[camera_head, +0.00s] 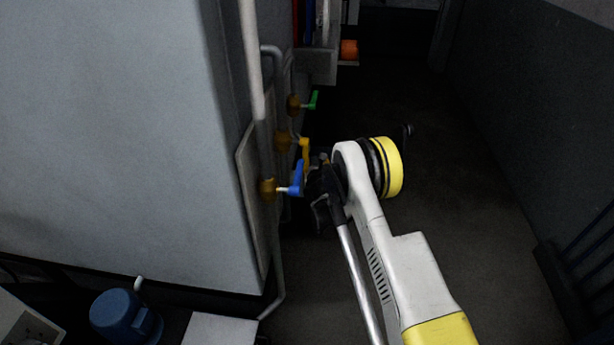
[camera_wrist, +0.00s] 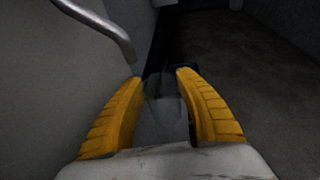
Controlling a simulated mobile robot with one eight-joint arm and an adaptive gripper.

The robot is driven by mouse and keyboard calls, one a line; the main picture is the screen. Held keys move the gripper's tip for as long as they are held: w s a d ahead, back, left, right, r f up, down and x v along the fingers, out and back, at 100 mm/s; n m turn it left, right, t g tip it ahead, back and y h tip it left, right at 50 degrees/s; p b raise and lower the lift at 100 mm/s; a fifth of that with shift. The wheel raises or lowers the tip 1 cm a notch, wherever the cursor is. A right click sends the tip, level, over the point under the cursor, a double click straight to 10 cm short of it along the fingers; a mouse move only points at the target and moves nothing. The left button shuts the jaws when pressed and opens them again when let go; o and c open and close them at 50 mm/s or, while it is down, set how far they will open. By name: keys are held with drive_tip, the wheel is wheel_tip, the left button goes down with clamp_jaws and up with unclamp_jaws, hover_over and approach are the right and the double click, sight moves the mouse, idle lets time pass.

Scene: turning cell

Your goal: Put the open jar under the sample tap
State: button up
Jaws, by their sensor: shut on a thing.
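My gripper (camera_wrist: 159,78) shows in the wrist view with its two yellow fingers closed on a grey, see-through jar (camera_wrist: 162,115). The jar's rim is dim, and I cannot tell what is inside. A grey bent pipe (camera_wrist: 100,24) ends at the upper left of that view, close to the left fingertip. In the head view my gripper (camera_head: 317,182) is beside the wall taps, and the jar cannot be made out there. The taps have a blue handle (camera_head: 297,180), a yellow handle (camera_head: 305,150) and a green handle (camera_head: 314,100). Which one is the sample tap is not clear.
A large grey cabinet (camera_head: 120,120) fills the left, with a vertical pipe (camera_head: 252,60) at its edge. A blue motor-like unit (camera_head: 125,315) stands low at the left. An orange object (camera_head: 349,49) is at the back. The dark floor (camera_head: 480,240) right of my arm is clear.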

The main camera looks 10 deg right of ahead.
drive_tip(key=f+b, duration=0.1)
drive_tip(key=f, duration=0.1)
drive_tip(key=w+a+f+b, duration=0.1)
drive_tip(key=f, duration=0.1)
drive_tip(key=w+a+f+b, duration=0.1)
drive_tip(key=f, duration=0.1)
drive_tip(key=shift+a, duration=0.2)
drive_tip(key=shift+r, duration=0.15)
drive_tip(key=o, duration=1)
drive_tip(key=shift+f, duration=0.2)
drive_tip(key=shift+r, duration=0.1)
